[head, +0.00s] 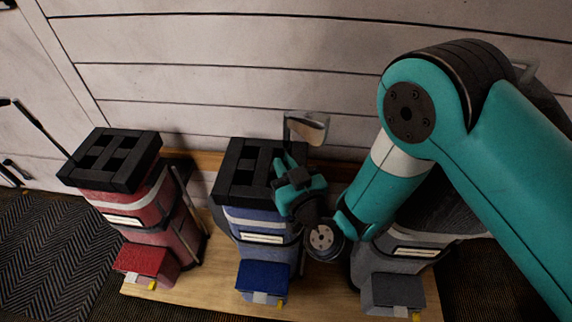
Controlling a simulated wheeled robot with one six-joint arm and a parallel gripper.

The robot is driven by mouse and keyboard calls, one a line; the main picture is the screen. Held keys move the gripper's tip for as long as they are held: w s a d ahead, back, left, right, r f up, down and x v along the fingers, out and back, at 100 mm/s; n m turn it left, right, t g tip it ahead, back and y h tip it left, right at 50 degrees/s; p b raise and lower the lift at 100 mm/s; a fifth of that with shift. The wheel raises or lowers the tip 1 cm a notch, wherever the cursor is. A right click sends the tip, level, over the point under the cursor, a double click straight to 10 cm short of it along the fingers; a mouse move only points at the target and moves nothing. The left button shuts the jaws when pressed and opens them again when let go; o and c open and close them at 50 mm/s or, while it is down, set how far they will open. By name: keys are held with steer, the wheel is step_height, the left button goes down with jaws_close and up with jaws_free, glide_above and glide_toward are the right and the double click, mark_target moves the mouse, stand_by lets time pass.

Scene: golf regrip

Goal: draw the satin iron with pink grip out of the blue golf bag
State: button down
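The blue golf bag (262,222) stands upright in the middle of the head view, with a black divided top (236,185). An iron with a satin metal head (309,128) rises above the right back part of that top. Its shaft drops behind my gripper; its grip is hidden, so I cannot see the pink. My gripper (292,165) is at the right side of the bag's top, just below the iron's head.
A red golf bag (150,215) with a black top stands to the left. A grey golf bag (405,255) stands to the right, partly hidden by my arm. All stand on a wooden platform (215,288) before a pale plank wall (230,50). A patterned mat (45,250) lies left.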

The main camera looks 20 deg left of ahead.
mark_target(287, 152)
steer(key=c, duration=1.7)
jaws_free()
steer(key=shift+c, duration=0.2)
jaws_close()
steer(key=shift+r, duration=0.15)
steer(key=shift+r+p, duration=2.45)
steer(key=shift+p, duration=0.4)
